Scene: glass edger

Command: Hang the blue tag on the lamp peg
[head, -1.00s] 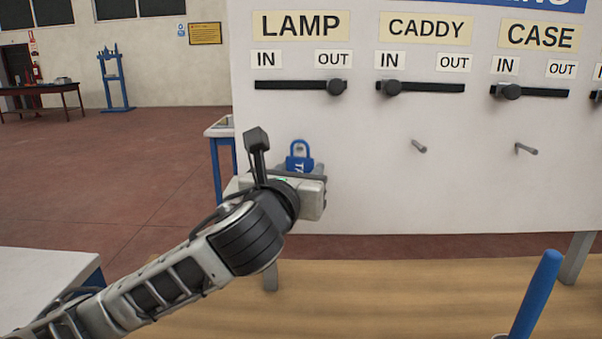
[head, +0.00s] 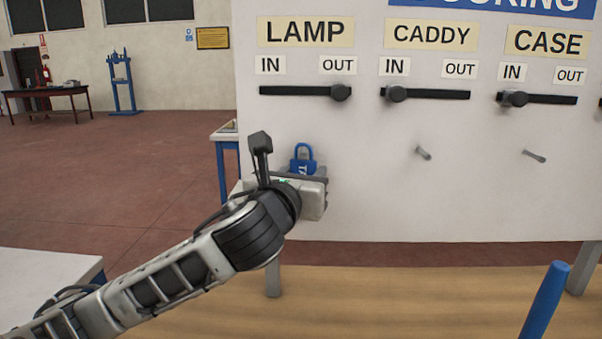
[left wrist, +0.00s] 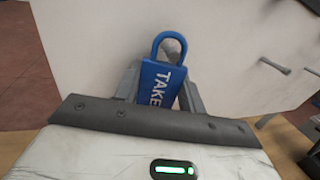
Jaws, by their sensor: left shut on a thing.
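The blue tag (head: 303,166), a padlock-shaped piece with white lettering and a loop on top, is upright in front of the board under the LAMP label (head: 306,32). My left gripper (left wrist: 160,88) is shut on its body, and the loop stands clear above the fingers. In the left wrist view the tag (left wrist: 160,82) reads "TAKE", and a grey rounded shape, probably the lamp peg (left wrist: 172,47), shows through the loop. I cannot tell whether the loop is around it or only in front of it. In the head view the lamp peg is hidden. My right gripper is out of view.
The white board (head: 370,205) carries sliders under each label; the lamp slider knob (head: 341,92) is at OUT. Bare pegs stand under CADDY (head: 423,153) and CASE (head: 534,156). A blue upright bar (head: 545,300) stands at lower right.

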